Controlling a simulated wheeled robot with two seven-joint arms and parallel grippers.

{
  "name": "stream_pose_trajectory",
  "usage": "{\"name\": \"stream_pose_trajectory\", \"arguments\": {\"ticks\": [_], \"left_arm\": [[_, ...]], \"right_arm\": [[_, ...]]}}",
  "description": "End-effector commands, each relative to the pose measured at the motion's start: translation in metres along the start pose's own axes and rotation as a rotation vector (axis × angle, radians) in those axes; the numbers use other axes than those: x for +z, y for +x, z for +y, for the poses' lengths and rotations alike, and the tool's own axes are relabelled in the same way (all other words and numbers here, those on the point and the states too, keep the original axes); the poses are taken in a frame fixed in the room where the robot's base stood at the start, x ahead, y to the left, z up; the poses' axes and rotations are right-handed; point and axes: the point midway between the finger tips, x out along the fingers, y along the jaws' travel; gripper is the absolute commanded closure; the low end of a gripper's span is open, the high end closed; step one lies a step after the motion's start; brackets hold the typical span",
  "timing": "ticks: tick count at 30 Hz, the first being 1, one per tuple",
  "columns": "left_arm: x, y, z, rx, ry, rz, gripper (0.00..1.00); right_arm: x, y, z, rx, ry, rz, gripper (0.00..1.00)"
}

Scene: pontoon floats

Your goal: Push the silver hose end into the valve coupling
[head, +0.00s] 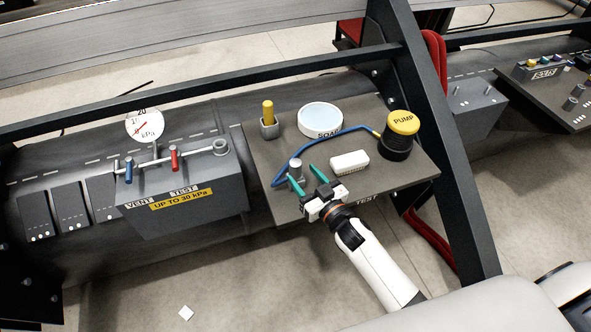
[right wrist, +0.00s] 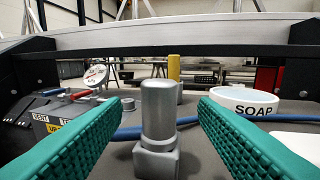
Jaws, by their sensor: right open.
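The silver hose end (head: 295,169) stands upright on the dark board, with a blue hose (head: 329,139) beside it that runs to the pump (head: 402,125). In the right wrist view the silver hose end (right wrist: 159,108) stands on a square base between my teal fingers, with a gap on each side. My right gripper (head: 301,172) is open around it and holds nothing. The valve coupling looks to be the round grey fitting (head: 221,147) on the right of the grey valve box (head: 185,195). My left gripper is out of view.
A white soap dish (head: 320,119), a yellow-handled item in a grey holder (head: 268,120) and a white block (head: 349,162) share the board (head: 300,146). The valve box has blue (head: 128,170) and red (head: 174,159) levers and a gauge (head: 144,126). A dark frame post (head: 425,120) rises at the right.

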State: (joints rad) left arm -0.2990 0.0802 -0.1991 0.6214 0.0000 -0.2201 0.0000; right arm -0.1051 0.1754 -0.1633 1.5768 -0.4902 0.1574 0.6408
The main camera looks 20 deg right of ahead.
Motion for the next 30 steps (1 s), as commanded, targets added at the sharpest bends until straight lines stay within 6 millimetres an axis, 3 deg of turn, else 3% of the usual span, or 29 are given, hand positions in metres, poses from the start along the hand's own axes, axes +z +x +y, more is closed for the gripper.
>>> {"name": "stream_pose_trajectory", "arguments": {"ticks": [8, 17, 26, 30], "left_arm": [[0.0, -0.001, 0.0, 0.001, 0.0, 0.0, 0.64], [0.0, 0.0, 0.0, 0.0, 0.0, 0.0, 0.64], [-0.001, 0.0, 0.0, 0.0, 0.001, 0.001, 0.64], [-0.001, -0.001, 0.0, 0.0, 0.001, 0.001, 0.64]], "right_arm": [[-0.004, 0.041, 0.001, 0.0, 0.0, -0.002, 0.46], [-0.004, 0.046, 0.001, 0.0, -0.001, 0.0, 0.46], [-0.004, 0.046, 0.001, 0.0, -0.001, 0.0, 0.92], [-0.004, 0.046, 0.001, 0.001, -0.001, -0.001, 0.95]]}}
